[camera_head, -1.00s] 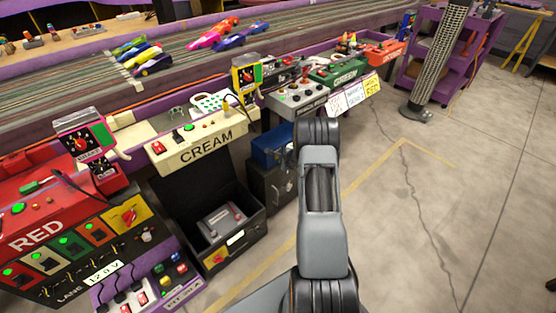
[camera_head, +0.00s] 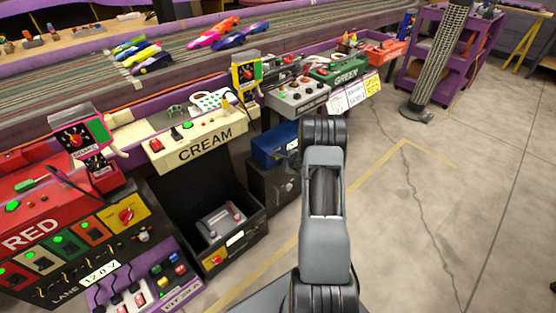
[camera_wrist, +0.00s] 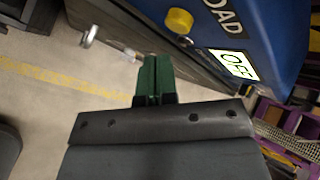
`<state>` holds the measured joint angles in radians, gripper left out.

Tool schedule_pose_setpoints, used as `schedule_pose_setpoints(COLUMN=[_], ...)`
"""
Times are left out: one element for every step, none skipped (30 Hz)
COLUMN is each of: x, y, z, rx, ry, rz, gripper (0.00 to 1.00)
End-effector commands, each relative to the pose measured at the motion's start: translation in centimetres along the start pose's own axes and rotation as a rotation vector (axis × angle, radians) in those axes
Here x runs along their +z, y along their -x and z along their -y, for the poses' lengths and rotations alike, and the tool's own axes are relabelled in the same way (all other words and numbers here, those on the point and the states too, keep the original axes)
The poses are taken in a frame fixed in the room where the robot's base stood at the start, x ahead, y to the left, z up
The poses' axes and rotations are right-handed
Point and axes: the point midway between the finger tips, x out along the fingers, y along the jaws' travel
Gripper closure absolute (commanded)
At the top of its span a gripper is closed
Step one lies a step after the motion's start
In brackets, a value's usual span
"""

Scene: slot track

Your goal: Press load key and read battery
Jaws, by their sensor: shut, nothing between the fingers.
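The battery tester is a blue box (camera_head: 274,148) on a dark cabinet, partly behind my arm in the head view. In the wrist view the blue box (camera_wrist: 270,30) fills the upper right. Its round yellow load key (camera_wrist: 179,20) sits beside a dark label whose visible letters read "OAD". A small lit display (camera_wrist: 234,64) reads "OFF". My gripper (camera_wrist: 155,62) shows green fingers shut together with nothing between them. In the picture, the fingertips are below and slightly left of the yellow key, apart from it. My fingers cannot be made out in the head view.
The cream station (camera_head: 205,145) and red station (camera_head: 35,235) stand left of the blue box. A grey control box (camera_head: 298,98) and green station (camera_head: 345,72) stand behind it. A mesh column (camera_head: 437,65) rises at right.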

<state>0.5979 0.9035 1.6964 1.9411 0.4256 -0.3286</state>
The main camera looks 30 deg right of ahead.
Motion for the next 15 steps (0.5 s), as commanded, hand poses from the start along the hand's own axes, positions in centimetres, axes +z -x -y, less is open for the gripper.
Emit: schedule_pose_setpoints(x=[-0.4, -0.6, -0.8, -0.9, -1.1, -1.3, -1.4, -1.5, -1.7, -1.8, -1.9, -2.0, -2.1, -2.1, -2.2], y=[0.2, 0.3, 0.6, 0.8, 1.0, 1.3, 1.6, 1.8, 2.0, 2.1, 2.3, 2.5, 2.6, 2.7, 2.8], z=[-0.3, -0.5, -0.8, -0.9, -1.1, -1.3, -1.4, -1.5, -1.7, -1.8, -1.9, -2.0, -2.1, -2.1, -2.2], rx=[-0.002, -0.002, -0.002, -0.002, -0.002, -0.002, -0.002, -0.003, -0.002, -0.001, -0.001, -0.002, -0.001, -0.001, 0.0], ry=[-0.001, -0.002, -0.002, -0.001, -0.001, -0.001, -0.001, 0.0, 0.0, 0.0, 0.001, 0.001, 0.001, 0.001, 0.0], rz=[-0.001, -0.002, -0.002, -0.001, -0.001, -0.001, -0.001, -0.001, 0.0, 0.0, 0.0, 0.0, -0.001, -0.001, -0.001], gripper=[1.0, 1.0, 1.0, 1.0, 1.0, 1.0, 1.0, 1.0, 1.0, 1.0, 1.0, 1.0, 1.0, 1.0, 1.0])
